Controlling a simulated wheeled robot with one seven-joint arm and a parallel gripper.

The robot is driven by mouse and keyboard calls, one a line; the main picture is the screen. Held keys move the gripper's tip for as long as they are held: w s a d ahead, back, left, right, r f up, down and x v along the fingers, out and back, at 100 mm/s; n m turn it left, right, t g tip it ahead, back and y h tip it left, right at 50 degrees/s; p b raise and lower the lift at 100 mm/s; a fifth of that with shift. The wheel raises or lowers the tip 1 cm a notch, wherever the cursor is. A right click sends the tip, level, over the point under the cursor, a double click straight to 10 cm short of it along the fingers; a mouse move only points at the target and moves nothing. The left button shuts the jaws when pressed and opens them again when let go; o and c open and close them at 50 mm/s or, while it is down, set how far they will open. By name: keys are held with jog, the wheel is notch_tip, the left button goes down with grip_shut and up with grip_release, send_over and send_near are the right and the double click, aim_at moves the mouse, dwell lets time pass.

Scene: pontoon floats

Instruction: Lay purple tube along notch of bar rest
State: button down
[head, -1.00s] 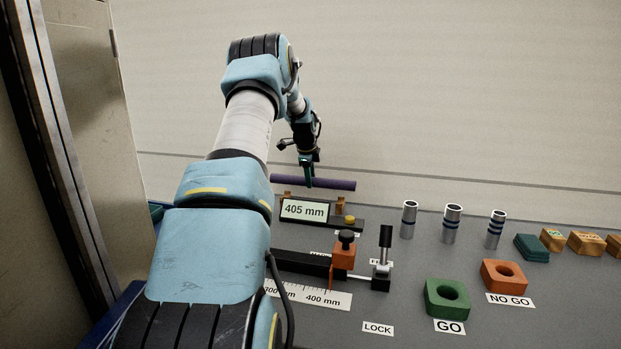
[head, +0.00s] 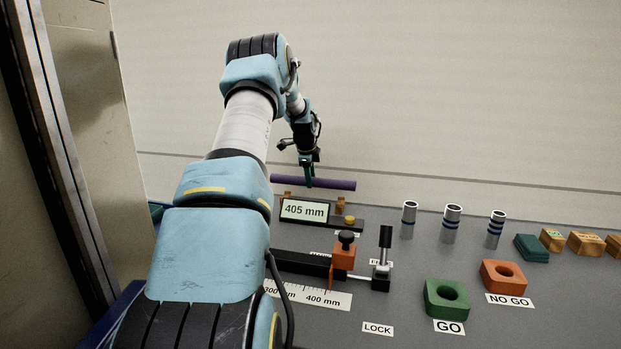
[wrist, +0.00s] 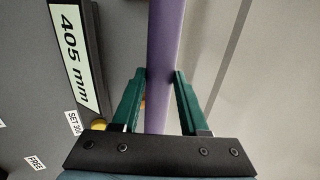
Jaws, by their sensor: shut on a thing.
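The purple tube (head: 335,184) is held level, running left to right in the head view. My gripper (head: 309,185) is shut on it near its middle. In the wrist view the tube (wrist: 166,60) passes between the two green fingers of my gripper (wrist: 160,75). The bar rest shows as two orange-brown supports, the right one (head: 340,202) and the left one (head: 286,195), behind the display. The tube appears just above them; contact cannot be told. The notches are too small to make out.
A 405 mm display (head: 304,210) stands in front of the supports. Nearer is a black gauge with an orange slider (head: 344,258) and a black-handled lever (head: 385,250). Several metal cylinders (head: 452,222), a green GO block (head: 447,299) and an orange NO GO block (head: 505,275) stand to the right.

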jog(key=shift+f+b, duration=1.25)
jog(key=shift+f, duration=1.1)
jog(key=shift+c, duration=1.8)
grip_release()
jog(key=b+v, duration=0.3)
jog(key=v, duration=0.7)
jog(key=shift+r, duration=0.35)
jog(key=shift+s+a, duration=0.1)
